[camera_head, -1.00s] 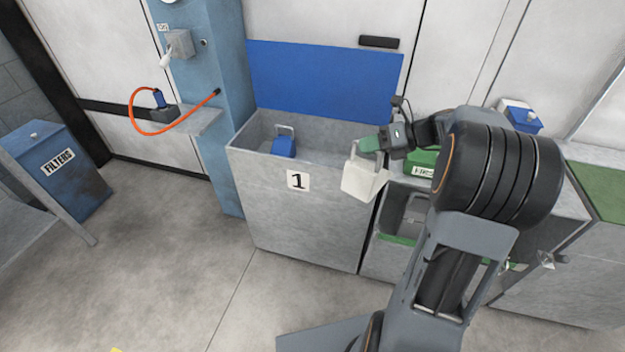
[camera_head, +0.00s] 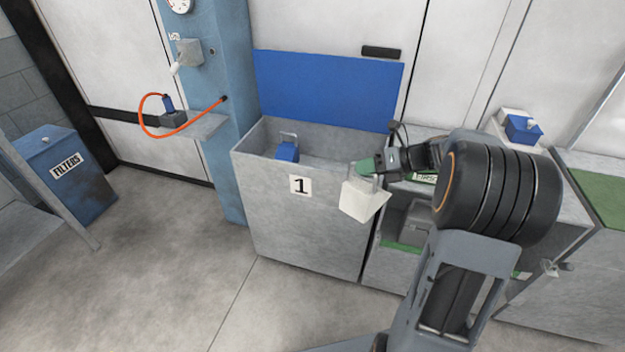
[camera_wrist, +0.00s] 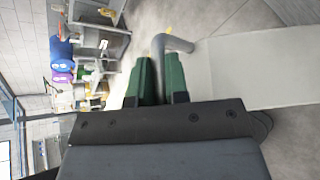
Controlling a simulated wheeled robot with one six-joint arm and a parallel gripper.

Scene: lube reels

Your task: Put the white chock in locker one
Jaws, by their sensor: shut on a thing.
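The white chock (camera_head: 362,199) hangs by its handle from my gripper (camera_head: 366,168), in front of the right part of locker one's front wall in the head view. Locker one (camera_head: 290,222) is a grey bin with a "1" label, and its blue lid (camera_head: 328,88) stands open. A blue object with a handle (camera_head: 287,152) sits inside at the left. In the wrist view my gripper's green fingers (camera_wrist: 160,82) are closed at the grey handle (camera_wrist: 176,44), with the chock's pale body (camera_wrist: 255,72) to the right.
A grey open compartment (camera_head: 408,222) stands right of locker one. A blue pillar with a shelf (camera_head: 205,125) and orange hose (camera_head: 172,133) is at the left. A blue filters bin (camera_head: 66,178) is far left. The floor in front is clear.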

